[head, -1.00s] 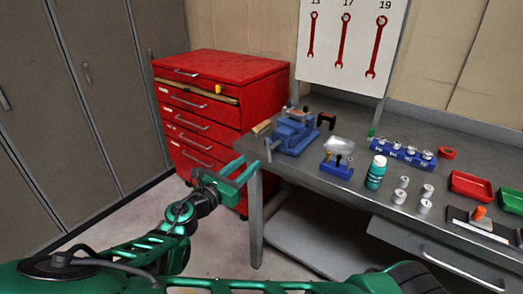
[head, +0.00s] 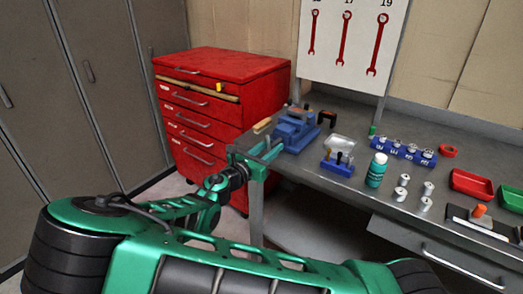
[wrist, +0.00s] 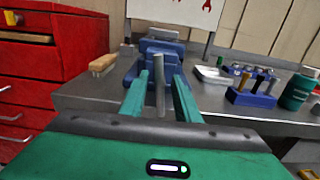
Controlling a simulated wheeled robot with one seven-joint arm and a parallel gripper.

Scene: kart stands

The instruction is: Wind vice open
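The blue vice (head: 297,130) stands on the left end of the workbench. In the wrist view the vice (wrist: 162,47) is straight ahead, with its grey handle bar (wrist: 159,86) upright toward me. My gripper (head: 266,152) is at the bench's left front corner, just in front of the vice. In the wrist view its two green fingers (wrist: 160,98) are apart, one on each side of the handle bar. I see gaps on both sides of the bar, so neither finger appears to touch it. The vice's jaws are not clear from here.
A wooden-handled brush (wrist: 103,63) lies left of the vice. A blue tool holder (head: 337,164), a silver tray (head: 341,144) and a teal bottle (head: 376,170) stand to its right. The red drawer cabinet (head: 215,75) is behind left. Floor left of the bench is clear.

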